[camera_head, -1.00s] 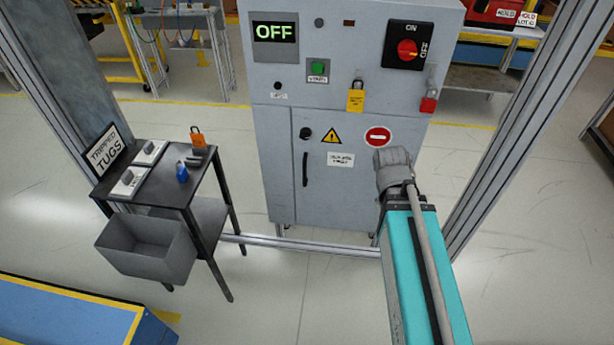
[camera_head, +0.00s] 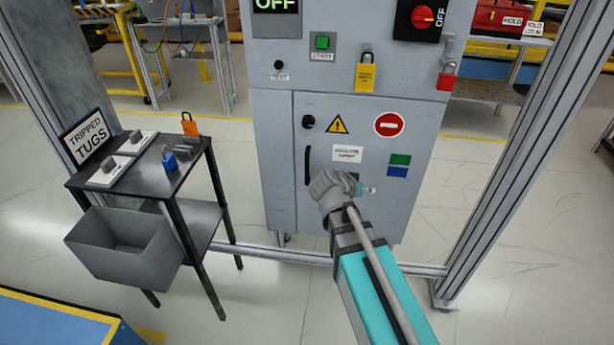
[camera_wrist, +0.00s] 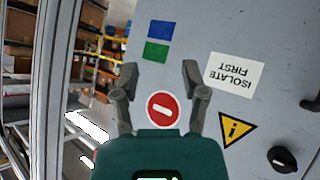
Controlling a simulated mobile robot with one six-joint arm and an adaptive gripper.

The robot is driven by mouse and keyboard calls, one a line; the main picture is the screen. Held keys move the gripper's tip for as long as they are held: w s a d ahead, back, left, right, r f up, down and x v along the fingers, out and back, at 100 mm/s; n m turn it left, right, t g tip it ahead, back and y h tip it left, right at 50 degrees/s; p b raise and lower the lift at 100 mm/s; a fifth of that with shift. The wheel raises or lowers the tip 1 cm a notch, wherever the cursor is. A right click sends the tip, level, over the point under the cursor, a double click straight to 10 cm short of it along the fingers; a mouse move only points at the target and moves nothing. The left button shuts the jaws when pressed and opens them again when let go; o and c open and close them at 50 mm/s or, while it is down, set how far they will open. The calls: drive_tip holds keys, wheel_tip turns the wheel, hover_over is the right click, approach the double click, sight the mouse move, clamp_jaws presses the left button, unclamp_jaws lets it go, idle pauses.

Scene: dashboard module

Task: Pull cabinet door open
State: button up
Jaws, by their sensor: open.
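The grey cabinet door (camera_head: 365,105) is the lower front panel of the cabinet and looks shut in the head view. Its black vertical handle (camera_head: 307,165) is near the door's left edge. My gripper (camera_wrist: 161,75) is open and empty in the wrist view, facing the door (camera_wrist: 235,45) near the red no-entry sign (camera_wrist: 162,110). A dark piece that looks like the handle (camera_wrist: 313,104) shows at the right edge of that view, outside the fingers. In the head view my wrist hides the fingers and overlaps the door just right of the handle's lower end.
A black knob (camera_head: 308,121) sits above the handle. Yellow (camera_head: 368,76) and red (camera_head: 446,80) padlocks hang higher up. A small black table (camera_head: 165,175) with a grey bin (camera_head: 125,245) stands left. A metal post (camera_head: 520,150) stands right.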

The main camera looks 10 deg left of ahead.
drive_tip(key=w+a+f+t+b, duration=0.3)
drive_tip(key=a+f+t+b, duration=0.15)
drive_tip(key=a+b, duration=0.5)
drive_tip(key=n+t+y+b, duration=0.1)
drive_tip(key=t+y+b, duration=0.25)
drive_tip(key=b, duration=0.25)
approach(306, 166)
drive_tip(key=s+f, duration=0.1)
drive_tip(key=s, duration=0.2)
drive_tip(key=shift+a+t, duration=0.4)
drive_tip(key=shift+t, duration=0.2)
drive_tip(key=shift+w, duration=0.15)
drive_tip(key=x, duration=1.3)
drive_tip(key=shift+w+d, duration=0.25)
drive_tip(key=shift+d, duration=0.05)
clamp_jaws()
